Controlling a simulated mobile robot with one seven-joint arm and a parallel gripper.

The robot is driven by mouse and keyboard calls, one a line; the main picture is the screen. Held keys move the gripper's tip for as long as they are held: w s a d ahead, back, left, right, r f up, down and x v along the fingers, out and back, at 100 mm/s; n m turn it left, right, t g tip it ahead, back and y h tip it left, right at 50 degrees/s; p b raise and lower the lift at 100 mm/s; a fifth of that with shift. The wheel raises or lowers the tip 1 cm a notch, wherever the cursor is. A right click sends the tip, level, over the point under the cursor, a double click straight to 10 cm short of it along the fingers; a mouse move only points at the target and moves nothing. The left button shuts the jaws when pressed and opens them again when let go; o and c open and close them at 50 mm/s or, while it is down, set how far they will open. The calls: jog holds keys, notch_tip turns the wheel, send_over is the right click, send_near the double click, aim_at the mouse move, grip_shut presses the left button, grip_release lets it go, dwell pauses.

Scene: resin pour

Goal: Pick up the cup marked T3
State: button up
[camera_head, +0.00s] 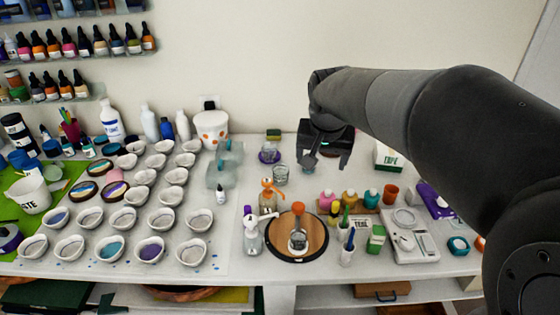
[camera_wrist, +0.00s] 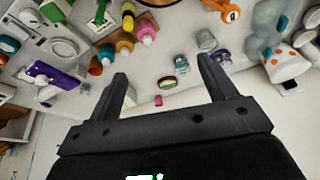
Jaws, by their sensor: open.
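Several small clear cups stand on the white table, and I cannot read a T3 mark on any of them. In the head view one clear cup (camera_head: 281,175) stands mid-table, one with a purple base (camera_head: 269,154) is behind it, and a teal-tinted one (camera_head: 309,161) shows by my gripper's left finger. A further cup (camera_head: 298,241) stands on the round wooden turntable (camera_head: 318,238). The wrist view shows the clear cup (camera_wrist: 206,40), the purple one (camera_wrist: 223,61) and the teal one (camera_wrist: 181,64) beyond the fingers. My gripper (camera_head: 327,163) is open and empty above the table's back.
Many white heart-shaped cups (camera_head: 123,218) fill the left side. Pump bottles (camera_head: 251,235) stand left of the turntable. Coloured bottles (camera_head: 349,199), a scale (camera_head: 412,240) and a purple box (camera_head: 434,201) are at right. The back wall is close behind my gripper.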

jog(key=w+a+f+m, duration=0.1)
jog(key=w+a+f, duration=0.2)
jog(key=w, duration=0.3)
jog(key=w+a+f, duration=0.2)
jog(key=w, duration=0.3)
jog(key=m+g+h, duration=0.1)
send_over(281, 174)
jog(key=a, duration=0.1)
notch_tip(281, 174, down, 7)
jog(key=x, duration=0.4)
jog(key=shift+f, duration=0.1)
jog(key=x, duration=0.6)
jog(key=shift+w, duration=0.35)
jog(key=c, duration=1.1)
